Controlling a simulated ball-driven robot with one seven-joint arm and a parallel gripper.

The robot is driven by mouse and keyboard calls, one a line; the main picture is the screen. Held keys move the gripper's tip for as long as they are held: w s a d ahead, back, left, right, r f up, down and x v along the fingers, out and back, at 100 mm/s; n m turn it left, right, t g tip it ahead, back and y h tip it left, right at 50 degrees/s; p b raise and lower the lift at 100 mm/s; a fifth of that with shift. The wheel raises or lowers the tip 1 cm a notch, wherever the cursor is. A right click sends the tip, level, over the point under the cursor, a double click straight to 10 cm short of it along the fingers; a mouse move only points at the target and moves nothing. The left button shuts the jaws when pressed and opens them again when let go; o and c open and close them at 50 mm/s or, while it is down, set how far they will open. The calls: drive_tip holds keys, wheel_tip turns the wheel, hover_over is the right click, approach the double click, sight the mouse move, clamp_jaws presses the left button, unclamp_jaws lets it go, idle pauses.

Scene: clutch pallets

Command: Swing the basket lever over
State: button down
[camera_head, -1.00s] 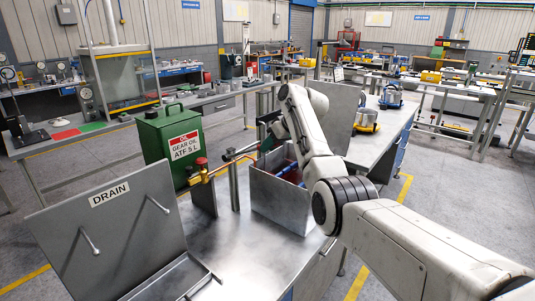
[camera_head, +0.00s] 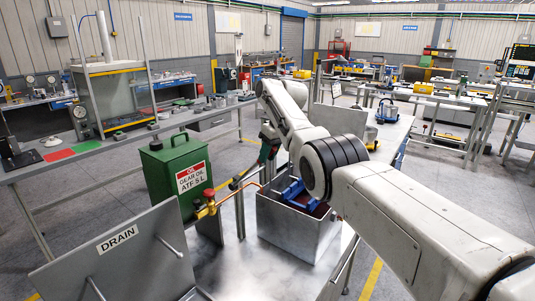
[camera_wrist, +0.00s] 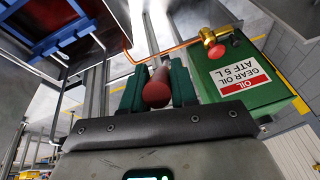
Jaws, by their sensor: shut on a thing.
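My gripper (camera_wrist: 157,90) is shut on the red knob (camera_wrist: 156,88) of the basket lever, with one green finger on each side of it. In the head view my gripper (camera_head: 268,152) is above the left side of the grey metal tank (camera_head: 290,236), beside the oil can; the knob is hard to make out there. The blue basket (camera_head: 292,190) shows at the tank's open top, partly behind my arm. In the wrist view the blue basket (camera_wrist: 72,38) is at the upper left. The lever's lower part is mostly hidden.
A green gear oil can (camera_head: 172,170) stands left of the tank, with a brass valve and red knob (camera_head: 203,205) in front. A copper pipe (camera_wrist: 170,46) runs close to my gripper. A DRAIN panel (camera_head: 120,250) stands front left. Bare bench lies between.

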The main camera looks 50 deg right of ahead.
drive_tip(key=shift+w+r, duration=0.3)
drive_tip(key=shift+r, duration=0.05)
drive_tip(key=c, duration=1)
unclamp_jaws()
drive_tip(key=shift+f, duration=0.15)
drive_tip(key=shift+o, duration=0.2)
drive_tip(key=shift+s+d+r, duration=0.1)
drive_tip(key=shift+s+r, duration=0.05)
drive_tip(key=shift+r, duration=0.15)
drive_tip(key=a+b+v, duration=0.1)
drive_tip(key=b+v, duration=0.2)
drive_tip(key=v, duration=0.7)
drive_tip(key=shift+d, duration=0.4)
drive_tip(key=shift+s, duration=0.1)
